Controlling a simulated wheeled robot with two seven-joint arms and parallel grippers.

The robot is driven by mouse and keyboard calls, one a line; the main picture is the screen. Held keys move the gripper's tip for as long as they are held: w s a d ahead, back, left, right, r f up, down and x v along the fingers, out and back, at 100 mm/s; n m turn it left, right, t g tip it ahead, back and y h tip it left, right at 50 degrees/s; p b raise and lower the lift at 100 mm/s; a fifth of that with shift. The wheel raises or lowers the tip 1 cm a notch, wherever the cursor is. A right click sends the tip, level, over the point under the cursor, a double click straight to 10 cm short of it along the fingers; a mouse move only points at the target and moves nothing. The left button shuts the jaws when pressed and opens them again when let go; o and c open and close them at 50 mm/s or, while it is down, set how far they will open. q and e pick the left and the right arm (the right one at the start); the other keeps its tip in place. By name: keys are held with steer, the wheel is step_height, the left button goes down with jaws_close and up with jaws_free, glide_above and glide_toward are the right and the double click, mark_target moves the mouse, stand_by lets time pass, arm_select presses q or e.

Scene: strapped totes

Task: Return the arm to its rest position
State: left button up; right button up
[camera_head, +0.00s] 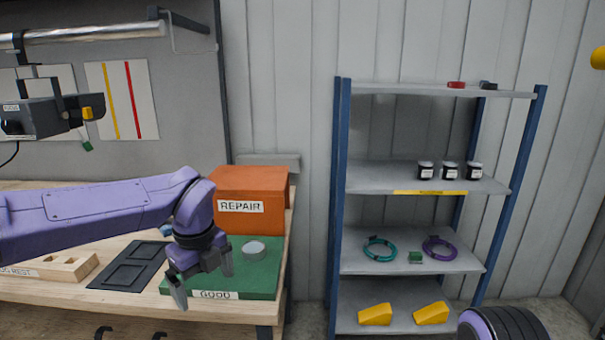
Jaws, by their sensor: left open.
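My left arm comes in from the left in purple over the workbench. My left gripper (204,276) hangs pointing down above the front left part of the green GOOD mat (268,283). Its two fingers are apart, and I see nothing between them. A round grey disc (254,249) lies on the green mat, to the right of the gripper and apart from it. A rounded purple and black part of my own body shows at the bottom right. My right gripper is not in view.
An orange REPAIR box (262,187) stands behind the mat. A dark two-pocket tray (128,267) and a wooden block (68,266) lie to the left. A blue-framed shelf (400,263) with jars, coils and yellow wedges stands at right. Between bench and shelf is a clear gap.

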arm_select(q)
steer(key=w+a+f+m+t+y, duration=0.1)
steer(key=a+f+m+t+y, duration=0.2)
steer(key=f+m, duration=0.35)
steer(key=a+f+m+t+y, duration=0.1)
steer(key=a+f+m+y, duration=0.4)
steer(key=m, duration=0.3)
steer(key=s+a+f+m+t+h, duration=0.1)
steer(key=s+f+m, duration=0.2)
steer(key=f+m, duration=0.35)
steer(key=s+f+m+t+h, duration=0.1)
steer(key=s+f+m, duration=0.2)
steer(key=f+m, duration=0.35)
steer(key=s+a+f+m+g+h, duration=0.1)
steer(key=s+f+m, duration=0.5)
steer(key=s, duration=0.7)
steer(key=s+a+f+m+g+h, duration=0.1)
steer(key=s+f+m, duration=0.5)
steer(key=s, duration=0.7)
step_height(320, 180, down, 3)
steer(key=shift+a+r+g+h, duration=0.15)
steer(key=shift+a+g+h, duration=0.15)
steer(key=shift+g+h, duration=0.4)
